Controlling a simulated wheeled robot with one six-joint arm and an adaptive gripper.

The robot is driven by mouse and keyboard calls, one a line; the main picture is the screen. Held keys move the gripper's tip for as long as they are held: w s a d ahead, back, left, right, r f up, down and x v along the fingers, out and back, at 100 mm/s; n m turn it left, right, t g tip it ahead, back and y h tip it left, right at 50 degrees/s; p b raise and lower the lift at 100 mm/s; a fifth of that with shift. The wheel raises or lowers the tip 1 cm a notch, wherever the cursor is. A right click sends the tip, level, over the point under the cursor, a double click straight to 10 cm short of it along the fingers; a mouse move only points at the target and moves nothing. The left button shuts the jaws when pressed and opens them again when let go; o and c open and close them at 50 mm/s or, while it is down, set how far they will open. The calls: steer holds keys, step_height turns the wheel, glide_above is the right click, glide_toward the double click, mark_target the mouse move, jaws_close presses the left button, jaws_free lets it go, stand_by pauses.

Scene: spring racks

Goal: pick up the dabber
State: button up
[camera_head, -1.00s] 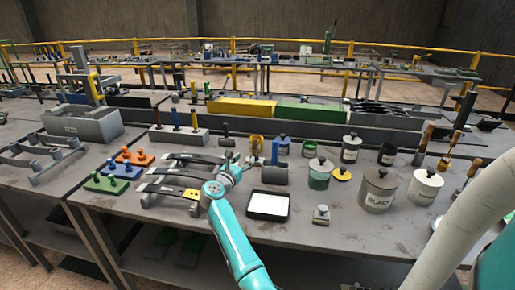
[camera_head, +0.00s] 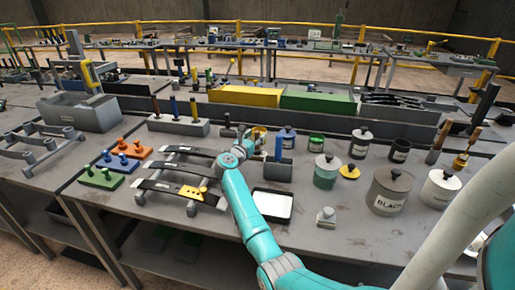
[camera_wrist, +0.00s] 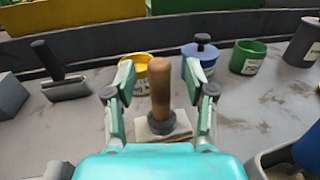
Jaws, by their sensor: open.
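The dabber (camera_wrist: 161,92) appears to be the upright tool with a wooden handle, dark collar and pale flat base in the wrist view. It stands on the bench between the two fingers of my gripper (camera_wrist: 160,75). The fingers are apart on either side of the handle, and I see gaps on both sides. In the head view my gripper (camera_head: 244,141) is over the middle of the bench, and my arm hides the dabber there.
A yellow pot (camera_wrist: 136,65), a blue lidded jar (camera_wrist: 200,62) and a green pot (camera_wrist: 248,57) stand just behind. A dark-handled tool (camera_wrist: 48,62) is at left. A grey block with a blue handle (camera_head: 278,168) stands close at right. A white-topped tray (camera_head: 272,205) lies in front.

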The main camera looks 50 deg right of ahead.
steer(key=shift+w+d, duration=0.2)
steer(key=shift+d, duration=0.75)
jaws_close()
steer(key=shift+r, duration=0.15)
